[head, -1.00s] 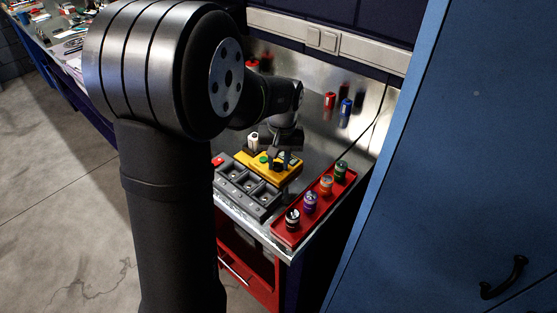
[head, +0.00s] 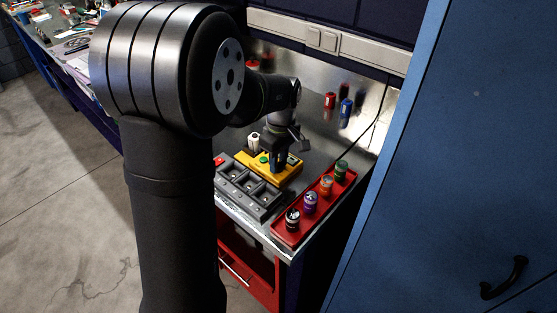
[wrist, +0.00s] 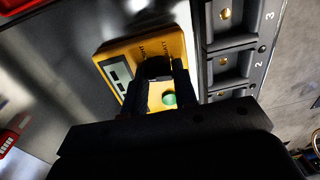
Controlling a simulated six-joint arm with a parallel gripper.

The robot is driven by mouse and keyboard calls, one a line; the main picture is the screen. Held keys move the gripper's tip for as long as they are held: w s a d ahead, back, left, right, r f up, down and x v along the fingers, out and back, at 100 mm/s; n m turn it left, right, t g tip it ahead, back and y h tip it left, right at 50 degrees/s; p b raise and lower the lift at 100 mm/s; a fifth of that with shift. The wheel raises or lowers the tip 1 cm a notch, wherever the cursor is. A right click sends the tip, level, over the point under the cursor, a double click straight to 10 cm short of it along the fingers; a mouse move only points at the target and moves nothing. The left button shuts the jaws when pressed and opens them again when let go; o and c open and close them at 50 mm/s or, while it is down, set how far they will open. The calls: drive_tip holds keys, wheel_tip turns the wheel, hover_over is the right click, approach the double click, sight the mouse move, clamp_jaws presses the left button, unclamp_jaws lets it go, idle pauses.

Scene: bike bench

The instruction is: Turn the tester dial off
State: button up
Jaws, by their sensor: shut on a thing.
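The yellow tester (head: 291,178) lies on the metal bench in the head view. It also shows in the wrist view (wrist: 118,47), with a display (wrist: 117,74) on its left and a green button (wrist: 169,98) below the dial. The black dial (wrist: 155,67) stands between my fingers in the wrist view. My gripper (wrist: 157,80) is shut on the dial, one finger on each side. The dial's pointer and exact setting are hidden. In the head view my gripper (head: 279,162) reaches down onto the tester.
A grey tray (head: 240,187) with numbered compartments (wrist: 232,68) lies beside the tester. A red tray (head: 290,237) with several small cells stands at the bench's right edge. A white bottle-like object (head: 254,141) is behind the tester. Red and blue cells (head: 346,106) stand near the back wall.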

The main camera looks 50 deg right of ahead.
drive_tip(key=shift+d+r+n, duration=0.1)
drive_tip(key=shift+n, duration=0.9)
drive_tip(key=o, duration=1)
drive_tip(key=shift+c, duration=0.2)
wheel_tip(320, 180, up, 17)
drive_tip(key=d, duration=0.1)
drive_tip(key=shift+w+r, duration=0.15)
drive_tip(key=shift+r, duration=0.05)
drive_tip(key=shift+f, duration=0.15)
